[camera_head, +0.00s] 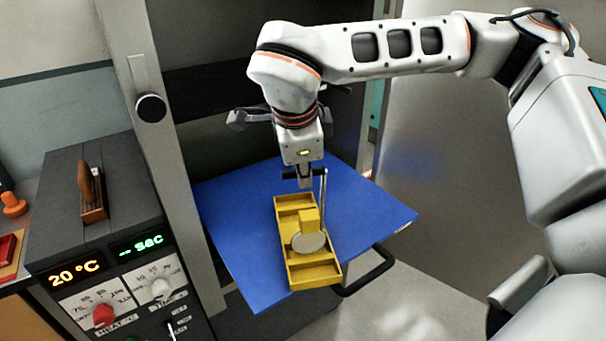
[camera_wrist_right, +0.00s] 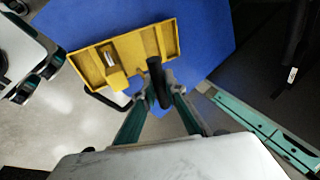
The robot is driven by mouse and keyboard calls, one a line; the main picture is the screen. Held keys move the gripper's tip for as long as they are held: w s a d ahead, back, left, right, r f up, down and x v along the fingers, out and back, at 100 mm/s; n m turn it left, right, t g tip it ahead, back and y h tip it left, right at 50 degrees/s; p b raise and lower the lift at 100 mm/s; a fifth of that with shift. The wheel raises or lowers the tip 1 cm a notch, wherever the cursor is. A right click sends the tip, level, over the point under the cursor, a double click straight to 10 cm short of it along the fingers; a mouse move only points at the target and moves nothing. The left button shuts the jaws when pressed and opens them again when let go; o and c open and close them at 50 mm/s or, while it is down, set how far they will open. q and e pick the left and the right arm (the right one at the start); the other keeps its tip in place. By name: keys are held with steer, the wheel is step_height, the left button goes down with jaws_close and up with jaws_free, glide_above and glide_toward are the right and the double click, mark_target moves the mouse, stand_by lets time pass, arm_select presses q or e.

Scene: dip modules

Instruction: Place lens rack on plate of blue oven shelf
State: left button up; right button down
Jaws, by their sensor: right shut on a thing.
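The lens rack (camera_head: 312,272) is a yellow tray with compartments, a round pale lens and a thin metal post with a dark handle. It appears over the blue plate (camera_head: 240,255) of the oven shelf; I cannot tell whether it touches the plate. My right gripper (camera_head: 304,174) points down above the rack's far end, shut on the dark handle. In the right wrist view, the fingers (camera_wrist_right: 158,92) meet at the dark handle, with the yellow rack (camera_wrist_right: 140,45) beyond over the blue plate (camera_wrist_right: 215,25). My left gripper is not in view.
A control box (camera_head: 110,220) with "20 °C" and "sec" displays and knobs stands left of the plate. A grey door post with a black knob (camera_head: 151,107) rises beside it. A black bar handle (camera_head: 375,275) sticks out at the plate's near right edge. Bare plate lies on both sides of the rack.

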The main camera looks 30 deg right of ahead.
steer(key=shift+f, duration=0.2)
steer(key=c, duration=2.1)
jaws_free()
steer(key=shift+f, duration=0.1)
steer(key=v, duration=1.2)
steer(key=shift+a+p, duration=0.15)
steer(key=shift+p, duration=0.15)
